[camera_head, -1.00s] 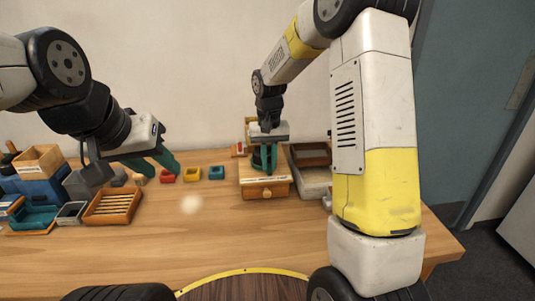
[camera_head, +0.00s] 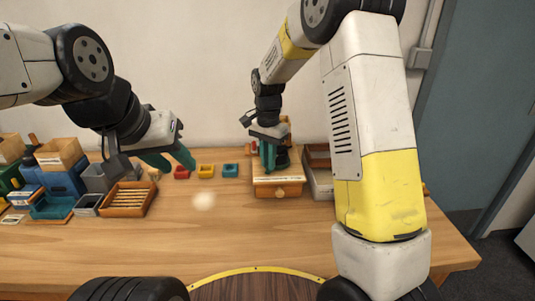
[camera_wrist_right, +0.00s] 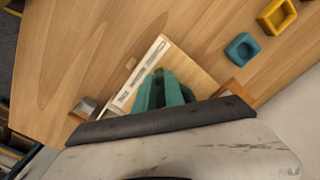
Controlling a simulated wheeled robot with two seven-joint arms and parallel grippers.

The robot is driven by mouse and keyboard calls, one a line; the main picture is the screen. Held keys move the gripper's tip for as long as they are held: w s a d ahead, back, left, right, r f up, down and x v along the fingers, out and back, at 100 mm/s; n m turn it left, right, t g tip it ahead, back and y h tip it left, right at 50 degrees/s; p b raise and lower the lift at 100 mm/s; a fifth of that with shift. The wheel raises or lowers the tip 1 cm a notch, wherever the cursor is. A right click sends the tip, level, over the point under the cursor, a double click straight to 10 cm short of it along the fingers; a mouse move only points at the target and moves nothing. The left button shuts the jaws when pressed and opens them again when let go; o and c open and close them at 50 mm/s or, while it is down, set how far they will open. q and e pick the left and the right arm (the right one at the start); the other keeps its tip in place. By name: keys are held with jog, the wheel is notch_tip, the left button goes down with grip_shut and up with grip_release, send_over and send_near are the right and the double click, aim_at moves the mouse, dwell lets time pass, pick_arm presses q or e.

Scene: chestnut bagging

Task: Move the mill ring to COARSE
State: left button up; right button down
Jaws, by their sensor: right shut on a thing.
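The mill is a wooden box (camera_head: 263,190) with a front drawer and a pale label strip, standing on the table. In the right wrist view its wooden top (camera_wrist_right: 190,70) and label strip (camera_wrist_right: 141,76) show; the lettering is too small to read. My right gripper (camera_head: 268,166) is down at the mill's top, its green fingers close together and shut on the mill ring (camera_head: 283,158), a dark round part largely hidden. The fingers also show in the right wrist view (camera_wrist_right: 161,94). The ring's setting cannot be read. My left gripper (camera_head: 178,166) is open and empty above the table at the left.
Small red (camera_head: 181,172), yellow (camera_head: 206,171) and blue (camera_head: 230,171) holders stand left of the mill. A slatted wooden tray (camera_head: 128,200) and several bins stand further left. A grey tray (camera_head: 320,182) stands right of the mill. The table's front middle is clear.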

jog(key=shift+a, duration=0.1)
dwell(0.4)
jog(key=c, duration=1.4)
grip_release()
jog(key=shift+r, duration=3.9)
